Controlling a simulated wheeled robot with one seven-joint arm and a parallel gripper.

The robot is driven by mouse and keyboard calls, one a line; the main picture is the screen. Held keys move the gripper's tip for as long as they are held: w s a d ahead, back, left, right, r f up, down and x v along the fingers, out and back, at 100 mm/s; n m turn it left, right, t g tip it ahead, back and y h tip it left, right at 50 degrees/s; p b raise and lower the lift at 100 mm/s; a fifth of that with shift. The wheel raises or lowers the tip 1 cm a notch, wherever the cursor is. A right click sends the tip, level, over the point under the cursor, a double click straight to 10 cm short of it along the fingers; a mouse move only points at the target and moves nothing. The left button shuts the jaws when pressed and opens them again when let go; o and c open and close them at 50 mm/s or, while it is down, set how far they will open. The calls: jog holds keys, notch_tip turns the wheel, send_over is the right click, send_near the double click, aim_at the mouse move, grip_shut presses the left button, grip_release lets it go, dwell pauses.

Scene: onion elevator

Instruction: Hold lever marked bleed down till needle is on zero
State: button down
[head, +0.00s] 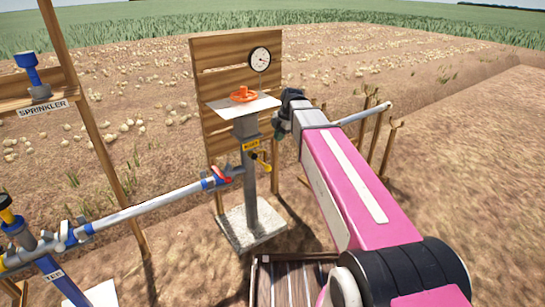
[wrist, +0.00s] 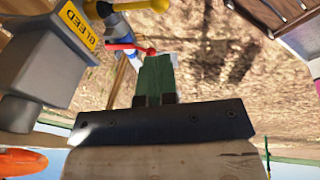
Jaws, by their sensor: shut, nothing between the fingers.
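The bleed lever (head: 261,160) is yellow and sits just below a yellow label on the grey post in the head view. In the wrist view the label reads BLEED (wrist: 80,30) upside down, and the yellow lever (wrist: 140,5) shows at the top edge. The round white gauge (head: 260,57) is on the wooden board above; its needle is too small to read surely. My gripper (head: 278,134) is shut and empty, above and right of the lever, apart from it. Its green fingers (wrist: 157,80) are together in the wrist view.
An orange handwheel (head: 243,94) tops the post. A red lever (head: 222,174) is on the pipe (head: 145,205) left of the post; it also shows in the wrist view (wrist: 128,46). A wooden crate (head: 290,283) stands in front. A sprinkler stand (head: 40,95) is at left.

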aim_at(270, 167)
jog(key=x, duration=1.4)
jog(key=shift+d, duration=0.1)
jog(key=shift+s+d+f+t+y, duration=0.15)
jog(key=shift+s+f+t+y, duration=0.2)
jog(key=shift+f, duration=0.25)
notch_tip(270, 167, down, 3)
jog(key=shift+w+t+y, duration=0.15)
jog(key=shift+t+y, duration=0.3)
jog(key=shift+t, duration=0.5)
jog(key=shift+w+f, duration=0.1)
jog(key=shift+f, duration=1.4)
jog(key=shift+w+a+f, duration=0.15)
jog(key=shift+a+f, duration=0.05)
dwell(0.3)
jog(key=shift+r, duration=0.1)
